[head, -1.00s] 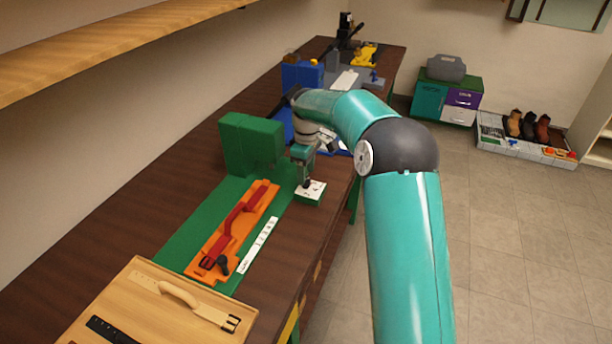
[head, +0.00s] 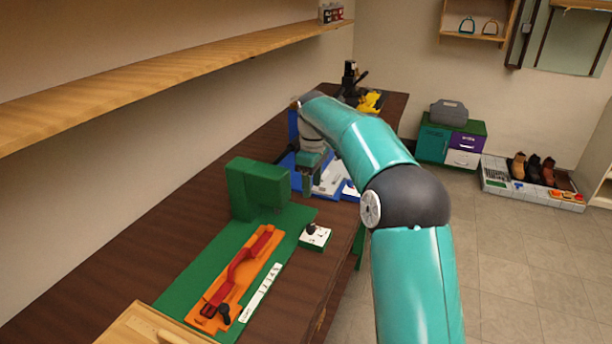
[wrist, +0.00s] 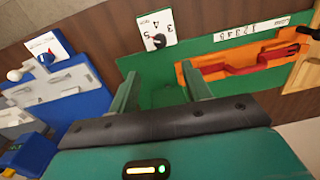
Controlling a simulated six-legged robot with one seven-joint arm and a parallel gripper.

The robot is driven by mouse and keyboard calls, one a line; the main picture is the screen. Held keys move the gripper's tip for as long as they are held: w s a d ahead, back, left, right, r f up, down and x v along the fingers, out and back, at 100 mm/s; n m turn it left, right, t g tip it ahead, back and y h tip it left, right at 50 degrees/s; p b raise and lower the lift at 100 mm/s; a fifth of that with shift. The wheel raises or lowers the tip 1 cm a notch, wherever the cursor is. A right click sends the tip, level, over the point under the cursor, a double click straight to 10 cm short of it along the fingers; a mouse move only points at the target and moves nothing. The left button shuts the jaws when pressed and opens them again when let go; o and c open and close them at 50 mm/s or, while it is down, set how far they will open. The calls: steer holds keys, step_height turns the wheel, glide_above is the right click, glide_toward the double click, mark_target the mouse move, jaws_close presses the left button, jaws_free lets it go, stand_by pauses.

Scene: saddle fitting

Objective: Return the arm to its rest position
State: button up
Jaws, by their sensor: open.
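My teal arm (head: 375,150) reaches from the lower right over the dark workbench. My gripper (head: 311,187) hangs above the bench, just behind and right of the green block (head: 258,188). In the wrist view my gripper (wrist: 162,92) shows two green fingers spread apart with nothing between them. A white-topped box with a black knob (head: 315,236) stands on the bench near the gripper, apart from it. The box also shows in the wrist view (wrist: 157,28) beyond the fingers.
A red strap (head: 243,266) lies in an orange fixture (head: 225,290) on a green base. A blue fixture (head: 290,160) is partly hidden behind my gripper. A wooden shelf (head: 170,72) runs along the left wall. The floor (head: 515,270) at right is clear.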

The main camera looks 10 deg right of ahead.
steer(key=s+r+m+t, duration=0.1)
steer(key=s+r+m, duration=0.15)
steer(key=s, duration=0.45)
steer(key=s+a+r+m+t+h, duration=0.1)
steer(key=s+r, duration=0.3)
steer(key=s, duration=0.2)
steer(key=s+r+m+t, duration=0.1)
steer(key=s+r+m, duration=0.1)
steer(key=s+r, duration=0.35)
steer(key=s+f+m+t, duration=0.1)
steer(key=s+f, duration=0.3)
steer(key=s, duration=0.6)
steer(key=s+d+f+m+t, duration=0.1)
steer(key=s+f+m, duration=0.3)
steer(key=s, duration=0.6)
steer(key=shift+s+d+t+y, duration=0.15)
steer(key=shift+s+t+y, duration=0.15)
steer(key=shift+t+y, duration=0.15)
